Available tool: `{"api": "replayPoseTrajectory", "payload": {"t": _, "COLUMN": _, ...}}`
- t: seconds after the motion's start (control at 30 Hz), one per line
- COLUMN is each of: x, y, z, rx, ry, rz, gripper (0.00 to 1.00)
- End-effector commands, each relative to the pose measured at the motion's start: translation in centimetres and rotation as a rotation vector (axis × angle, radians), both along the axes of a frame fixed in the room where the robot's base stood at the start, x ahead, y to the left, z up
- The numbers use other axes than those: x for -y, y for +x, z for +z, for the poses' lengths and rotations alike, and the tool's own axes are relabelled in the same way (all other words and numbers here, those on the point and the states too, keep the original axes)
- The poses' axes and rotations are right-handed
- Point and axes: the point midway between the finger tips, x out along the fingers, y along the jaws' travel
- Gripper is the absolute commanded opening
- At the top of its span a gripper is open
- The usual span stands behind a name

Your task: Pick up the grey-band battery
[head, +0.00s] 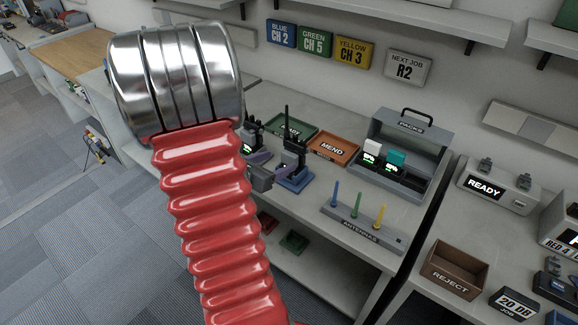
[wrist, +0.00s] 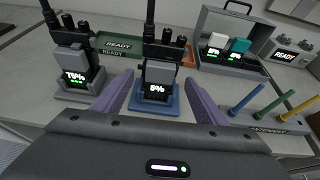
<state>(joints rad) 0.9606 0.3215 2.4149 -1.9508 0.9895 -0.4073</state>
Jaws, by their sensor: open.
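A radio stands in a blue dock (wrist: 155,104) in the wrist view, its screen reading 8%, with a grey block (wrist: 160,73) on its front; I cannot tell whether this is the grey-band battery. My gripper (wrist: 159,80) is open, with one purple finger on each side of this radio's lower part. Nothing is visibly gripped. In the head view the blue dock (head: 296,181) is right of my gripper, which is partly hidden by my red arm. The PACKS case (head: 421,143) holds a pale-topped pack (head: 373,149) and a teal-topped pack (head: 396,158).
Behind are the green READY tray (wrist: 119,45) and the orange MEND tray (head: 331,148). The antenna rack (head: 362,226) stands at the right. Bench between dock and rack is clear.

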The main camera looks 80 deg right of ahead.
Motion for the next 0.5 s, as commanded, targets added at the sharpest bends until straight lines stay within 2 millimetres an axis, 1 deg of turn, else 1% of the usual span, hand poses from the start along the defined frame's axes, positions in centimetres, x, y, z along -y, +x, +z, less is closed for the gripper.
{"api": "replayPoseTrajectory", "payload": {"t": 0.33, "x": 0.2, "y": -0.1, "z": -0.2, "rx": 0.0, "ry": 0.0, "rz": -0.001, "gripper": 0.66}}
{"api": "replayPoseTrajectory", "payload": {"t": 0.5, "x": 1.4, "y": -0.6, "z": -1.0, "rx": -0.002, "ry": 0.002, "rz": -0.002, "gripper": 0.66}}
